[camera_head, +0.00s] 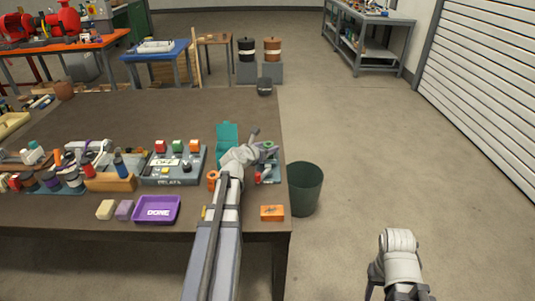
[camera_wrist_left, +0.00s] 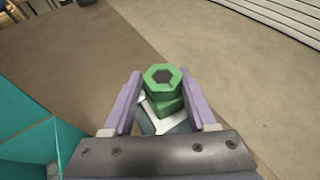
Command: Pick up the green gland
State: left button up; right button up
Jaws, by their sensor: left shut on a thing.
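The green gland (camera_wrist_left: 163,88) has a hexagonal top with a dark hole. In the left wrist view it sits between the two purple fingers of my left gripper (camera_wrist_left: 163,105), which is shut on it. A light plate and a grey block show just under it. In the head view my left gripper (camera_head: 257,158) is at the right end of the brown workbench, and the green gland (camera_head: 268,146) shows only in part there. My right arm is at the lower right over the floor; its fingers cannot be made out.
An open teal box (camera_head: 228,137) stands beside my left gripper. A grey panel with buttons (camera_head: 173,167), a purple DONE tray (camera_head: 157,210) and an orange box (camera_head: 272,213) are on the workbench (camera_head: 120,107). A dark green bin (camera_head: 305,188) stands on the floor right of it.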

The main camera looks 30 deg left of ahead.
pick_arm(q)
grip_shut()
jog(key=shift+r, duration=0.15)
notch_tip(320, 180, up, 10)
jog(key=p, duration=1)
